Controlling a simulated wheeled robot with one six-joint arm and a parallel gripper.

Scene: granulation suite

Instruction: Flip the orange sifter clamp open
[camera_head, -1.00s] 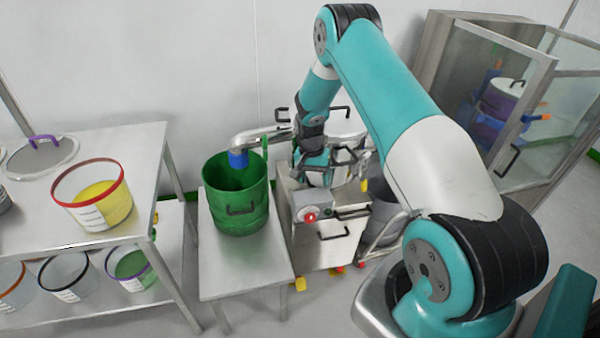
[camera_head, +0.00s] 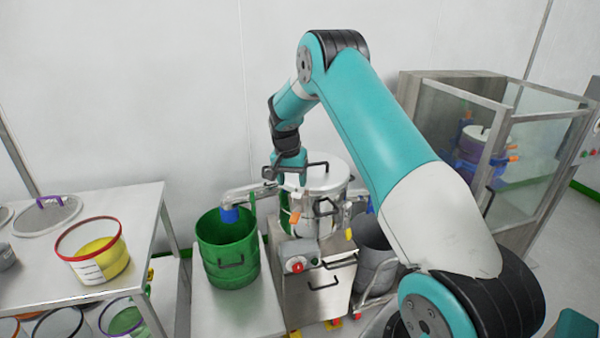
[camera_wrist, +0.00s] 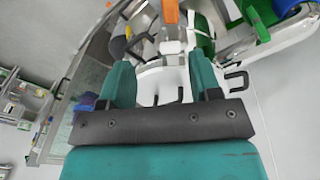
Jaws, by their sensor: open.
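The sifter is a steel drum (camera_head: 322,212) with a pale round lid (camera_head: 330,172) and black handles, standing on a steel cabinet. In the head view a small orange clamp (camera_head: 295,217) shows on the near left side of the drum. An orange lever, probably this clamp, stands at the top edge of the wrist view (camera_wrist: 171,11), beyond my fingertips and partly cut off. My gripper (camera_wrist: 161,68) is open, with nothing between its teal fingers. In the head view my gripper (camera_head: 290,178) is over the drum's left side, apart from the clamp; its fingertips are hard to make out.
A green bucket (camera_head: 229,262) stands on a steel table (camera_head: 225,310) under the blue-ended spout (camera_head: 230,215). A grey bin (camera_head: 372,250) is right of the cabinet (camera_head: 318,292). A glass-walled booth (camera_head: 540,160) stands at the right. A shelf table (camera_head: 130,215) with tubs is at the left.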

